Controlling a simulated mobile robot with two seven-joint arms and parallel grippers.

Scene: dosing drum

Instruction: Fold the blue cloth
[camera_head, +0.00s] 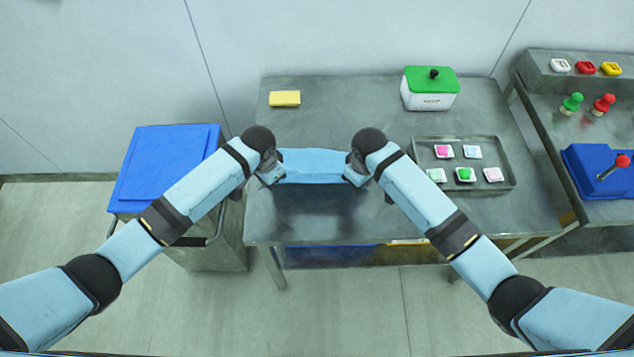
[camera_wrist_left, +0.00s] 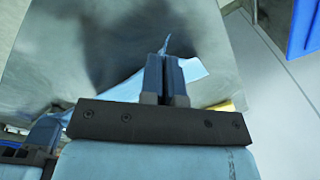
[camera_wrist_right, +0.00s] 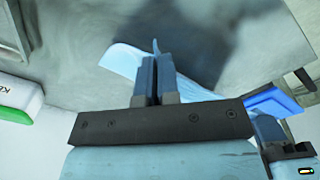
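The light blue cloth (camera_head: 314,165) is stretched between my two grippers over the front part of the grey table (camera_head: 350,115). A dark shadow lies on the table below it, so it seems lifted. My left gripper (camera_head: 268,176) is shut on the cloth's left end; in the left wrist view its fingers (camera_wrist_left: 165,78) are together with a bit of cloth poking out past the tips. My right gripper (camera_head: 358,177) is shut on the right end; in the right wrist view its fingers (camera_wrist_right: 155,78) also pinch cloth, with a small tip sticking out.
A yellow sponge-like block (camera_head: 285,98) lies at the back left. A white box with a green lid (camera_head: 430,90) stands at the back right. A grey tray (camera_head: 505,160) with several small dishes is right of the cloth. A blue-lidded bin (camera_head: 165,165) stands left.

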